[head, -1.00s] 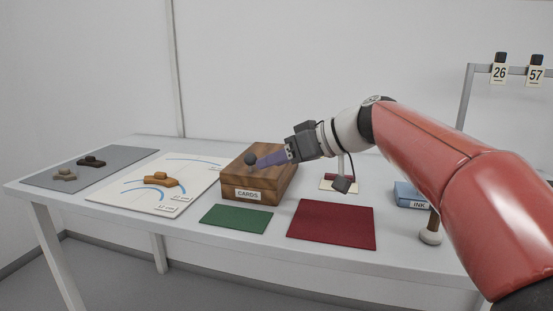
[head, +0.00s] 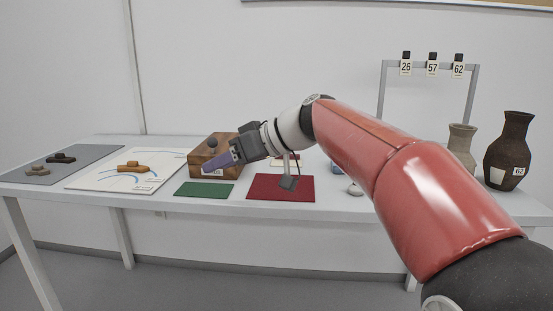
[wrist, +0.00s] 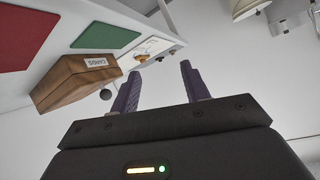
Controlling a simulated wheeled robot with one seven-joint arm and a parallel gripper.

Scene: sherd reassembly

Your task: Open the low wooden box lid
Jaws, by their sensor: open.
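The low wooden box (head: 203,156), brown with a "CARDS" label, stands on the table left of centre in the head view. Its lid looks shut, with a dark round knob (head: 213,143) showing. My gripper (head: 206,168) appears in front of the box, its purple-grey fingers covering part of the front and label. In the wrist view the box (wrist: 75,85) lies to the left, and the knob (wrist: 105,95) is just left of the left finger, outside the jaws. My gripper (wrist: 160,70) is open with nothing between its fingers.
A green mat (head: 203,189) and a dark red mat (head: 265,190) lie in front of the box. A white board (head: 105,180) with an orange-brown sherd is to the left. Two vases (head: 508,150) and a rack with number tags (head: 432,65) stand right.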

